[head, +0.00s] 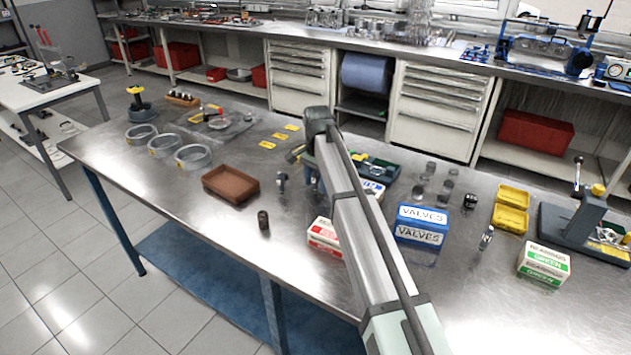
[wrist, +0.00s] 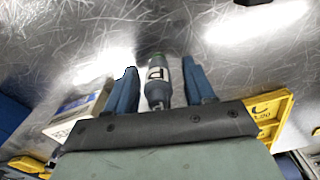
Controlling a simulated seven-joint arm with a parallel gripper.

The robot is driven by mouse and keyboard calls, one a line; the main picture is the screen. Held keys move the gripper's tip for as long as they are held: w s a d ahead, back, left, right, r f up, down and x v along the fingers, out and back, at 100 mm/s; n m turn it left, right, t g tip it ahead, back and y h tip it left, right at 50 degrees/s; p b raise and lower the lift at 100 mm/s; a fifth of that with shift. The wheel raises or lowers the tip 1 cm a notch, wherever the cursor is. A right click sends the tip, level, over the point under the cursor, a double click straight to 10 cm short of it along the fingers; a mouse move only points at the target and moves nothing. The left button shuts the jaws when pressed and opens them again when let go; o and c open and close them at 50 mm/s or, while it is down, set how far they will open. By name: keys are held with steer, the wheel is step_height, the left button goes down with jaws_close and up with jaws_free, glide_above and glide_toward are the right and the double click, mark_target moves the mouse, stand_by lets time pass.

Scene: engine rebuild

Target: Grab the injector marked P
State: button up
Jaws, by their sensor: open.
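An injector (wrist: 157,88) with a grey-blue body, a green end and a white label shows in the wrist view. The label has one dark letter, turned and small, that looks like a P. My gripper (wrist: 160,70) is open, with one blue finger on each side of the injector. I cannot tell whether either finger touches it. In the head view, my gripper (head: 311,180) is low over the table and mostly hidden behind my arm. A small grey metal part (head: 281,181) stands just left of it, and another (head: 487,237) stands farther right.
A brown tray (head: 231,185) and a dark cylinder (head: 263,220) are left of my gripper. A red-and-white box (head: 325,236) and a blue valves box (head: 421,226) stand to the front and right. The table's left front is clear.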

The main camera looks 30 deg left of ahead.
jaws_close()
stand_by(0.4)
